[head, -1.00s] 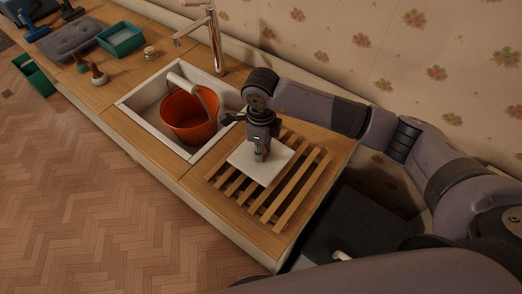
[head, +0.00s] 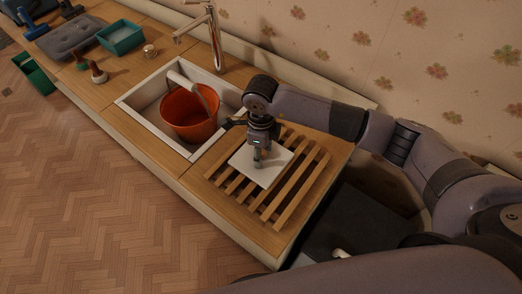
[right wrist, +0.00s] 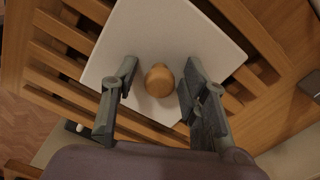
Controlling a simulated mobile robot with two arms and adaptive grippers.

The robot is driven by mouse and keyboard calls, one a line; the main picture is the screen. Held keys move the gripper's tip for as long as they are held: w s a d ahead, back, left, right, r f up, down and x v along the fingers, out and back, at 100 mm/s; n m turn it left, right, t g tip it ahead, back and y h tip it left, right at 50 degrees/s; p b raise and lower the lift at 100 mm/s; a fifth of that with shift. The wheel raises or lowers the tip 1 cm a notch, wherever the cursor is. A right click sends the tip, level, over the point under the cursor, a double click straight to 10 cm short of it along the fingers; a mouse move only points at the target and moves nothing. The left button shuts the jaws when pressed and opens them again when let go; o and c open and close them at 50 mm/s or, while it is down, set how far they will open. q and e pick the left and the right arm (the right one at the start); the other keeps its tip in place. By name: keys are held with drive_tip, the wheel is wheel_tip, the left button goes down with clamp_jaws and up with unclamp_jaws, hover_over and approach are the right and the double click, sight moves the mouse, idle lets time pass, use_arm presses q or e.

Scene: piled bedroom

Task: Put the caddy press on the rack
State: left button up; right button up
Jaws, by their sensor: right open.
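The caddy press is a white square plate (head: 275,172) with a round wooden knob (right wrist: 159,80). The plate also shows in the right wrist view (right wrist: 140,28). It lies on the slatted wooden rack (head: 290,206), which also shows in the right wrist view (right wrist: 62,32). My right gripper (head: 258,160) is over the plate from above. In the right wrist view its open fingers (right wrist: 160,72) stand on either side of the knob, with a gap visible on each side. My left gripper is not in view.
Left of the rack is a sink (head: 135,103) with an orange bucket (head: 185,117) in it and a tall tap (head: 214,40) behind. A teal tray (head: 121,39), grey cushion (head: 70,40) and small brushes (head: 98,73) lie farther left. The wall is close behind the counter.

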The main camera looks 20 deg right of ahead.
drive_tip(key=shift+r, duration=0.2)
drive_tip(key=shift+w+r, duration=0.1)
drive_tip(key=shift+r, duration=0.2)
wheel_tip(320, 180, up, 11)
drive_tip(key=b, duration=0.2)
drive_tip(key=shift+r+b, duration=0.2)
drive_tip(key=shift+b, duration=0.15)
drive_tip(key=shift+f, duration=0.1)
